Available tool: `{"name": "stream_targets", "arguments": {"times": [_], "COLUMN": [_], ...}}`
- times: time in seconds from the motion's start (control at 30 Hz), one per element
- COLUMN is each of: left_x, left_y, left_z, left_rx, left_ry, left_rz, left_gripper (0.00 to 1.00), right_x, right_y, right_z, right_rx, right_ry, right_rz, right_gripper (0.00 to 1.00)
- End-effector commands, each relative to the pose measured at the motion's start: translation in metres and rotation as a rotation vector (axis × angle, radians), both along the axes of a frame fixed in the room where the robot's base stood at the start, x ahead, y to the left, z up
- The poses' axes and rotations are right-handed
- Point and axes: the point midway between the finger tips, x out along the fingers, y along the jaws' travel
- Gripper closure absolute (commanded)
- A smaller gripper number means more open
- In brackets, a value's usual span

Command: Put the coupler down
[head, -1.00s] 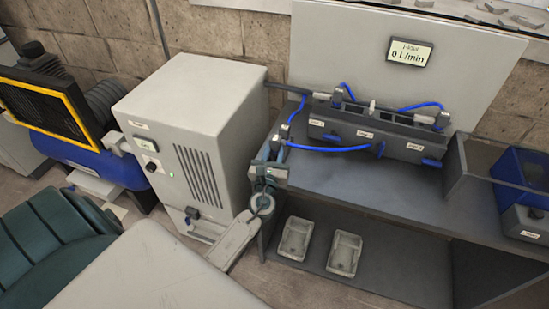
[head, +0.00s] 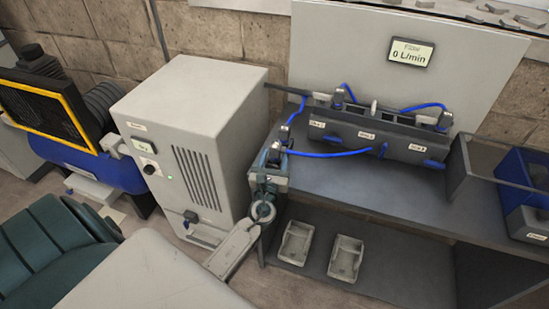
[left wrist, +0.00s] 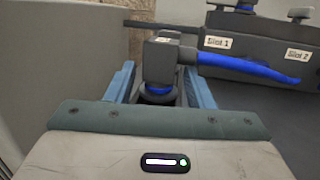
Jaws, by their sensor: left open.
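The coupler (left wrist: 163,60) is a dark grey block with a blue ring below it and a blue hose (left wrist: 240,66) leading right. My left gripper (left wrist: 160,84) is open, with one blue finger on each side of the coupler. A gap shows beside the block. In the head view my left gripper (head: 270,158) is at the left end of the bench, near the grey cabinet. The coupler is small there and partly hidden by the gripper. What lies under the coupler is hidden by my gripper's body. My right gripper is not in view.
A dark slotted block (head: 385,140) with labelled slots and blue hoses stands on the bench (head: 340,180). The grey cabinet (head: 190,130) is close on the left. Two pale trays (head: 345,259) lie on the lower shelf. The bench front is clear. The flow display (head: 411,52) reads 0 L/min.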

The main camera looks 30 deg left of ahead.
Motion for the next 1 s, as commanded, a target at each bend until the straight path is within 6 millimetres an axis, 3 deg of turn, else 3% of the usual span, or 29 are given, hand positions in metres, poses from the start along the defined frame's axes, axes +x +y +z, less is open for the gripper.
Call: {"name": "stream_targets", "arguments": {"times": [0.17,0.6,1.0], "left_x": [-0.018,-0.097,-0.110], "left_y": [-0.008,-0.041,-0.046], "left_z": [-0.004,-0.016,-0.015], "left_rx": [-0.001,-0.002,0.000], "left_ry": [0.002,0.001,0.000], "left_rz": [0.000,0.001,0.000], "left_gripper": [0.52,0.52,0.52], "right_x": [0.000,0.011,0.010], "right_y": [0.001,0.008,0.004], "right_z": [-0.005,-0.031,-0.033], "right_rx": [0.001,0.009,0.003], "right_ry": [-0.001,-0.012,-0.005], "right_rz": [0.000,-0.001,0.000], "right_gripper": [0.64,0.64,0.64]}}
